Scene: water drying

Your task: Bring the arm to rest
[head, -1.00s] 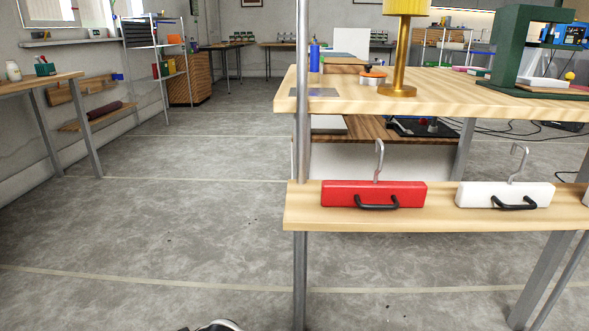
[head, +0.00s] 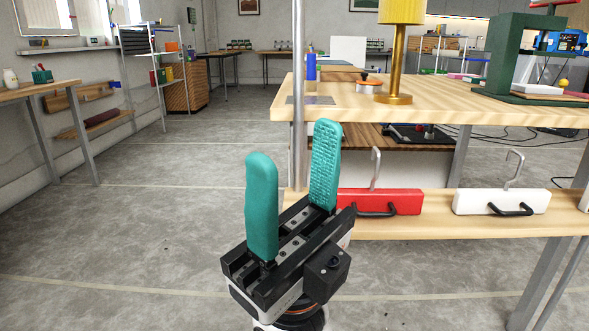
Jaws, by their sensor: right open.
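My right gripper (head: 294,185) stands in the lower middle of the head view, its two teal fingers pointing up and spread apart. It is open and nothing is between the fingers. It shows in front of the left end of the low shelf and covers part of the red block's left side. My left gripper is not in view.
A red block (head: 408,202) and a white block (head: 470,202), each with hook and black handle, sit on the low wooden shelf (head: 400,228). Above is a table (head: 440,112) with a gold lamp (head: 395,75) and a green frame (head: 497,60). Floor at left is clear.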

